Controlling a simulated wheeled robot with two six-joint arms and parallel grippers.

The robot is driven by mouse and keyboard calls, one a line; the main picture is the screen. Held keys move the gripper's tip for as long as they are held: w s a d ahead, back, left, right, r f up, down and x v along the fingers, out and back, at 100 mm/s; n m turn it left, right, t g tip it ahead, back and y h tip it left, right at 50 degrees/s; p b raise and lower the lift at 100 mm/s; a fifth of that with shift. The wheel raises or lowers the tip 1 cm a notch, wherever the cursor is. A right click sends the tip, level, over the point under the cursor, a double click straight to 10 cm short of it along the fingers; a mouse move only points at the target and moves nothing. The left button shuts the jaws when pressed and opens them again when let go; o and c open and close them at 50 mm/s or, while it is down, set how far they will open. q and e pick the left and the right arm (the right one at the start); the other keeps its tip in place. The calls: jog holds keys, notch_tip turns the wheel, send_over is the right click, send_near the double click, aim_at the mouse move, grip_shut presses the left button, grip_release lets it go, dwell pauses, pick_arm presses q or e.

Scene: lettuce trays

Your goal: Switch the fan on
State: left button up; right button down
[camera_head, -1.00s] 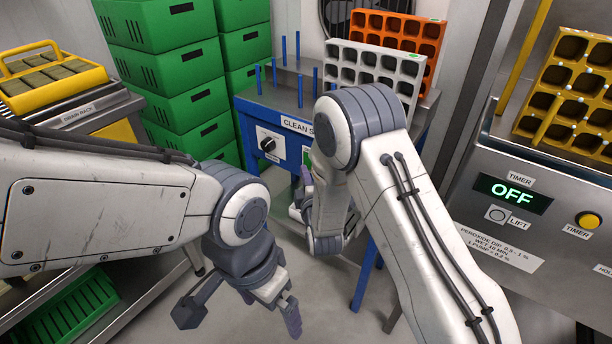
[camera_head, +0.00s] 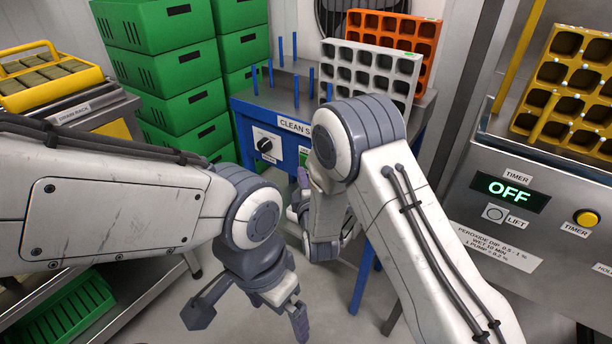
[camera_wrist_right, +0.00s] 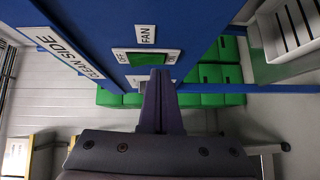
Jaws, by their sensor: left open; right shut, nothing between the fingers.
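The fan switch (camera_wrist_right: 148,58) is a green rocker in a pale frame on the blue panel, between OFF and ON markings and beside a FAN label (camera_wrist_right: 145,34). My right gripper (camera_wrist_right: 159,74) is shut and empty, its fingertips at the frame's lower edge, overlapping it in the right wrist view. I cannot tell whether they touch it. In the head view my right gripper is mostly hidden behind my right arm, and only a sliver of the switch shows. My left gripper (camera_head: 250,316) is open and empty, low over the floor. A dark round grille, perhaps the fan (camera_head: 334,12), stands at the back.
The blue table (camera_head: 243,125) has a dial (camera_head: 265,145) left of the switch and upright blue pegs on top. White (camera_head: 412,66) and orange (camera_head: 436,24) trays stand on it. Green crates (camera_head: 180,85) are stacked left. A steel tank (camera_head: 470,215) showing OFF stands right.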

pick_arm(q)
jog(key=shift+s+a+r+p, duration=0.2)
jog(key=shift+s+r+p, duration=0.2)
jog(key=shift+p, duration=0.05)
pick_arm(e)
jog(key=s+f, duration=0.1)
jog(key=s, duration=1.1)
jog(key=shift+s, duration=0.15)
jog(key=shift+a+f, duration=0.1)
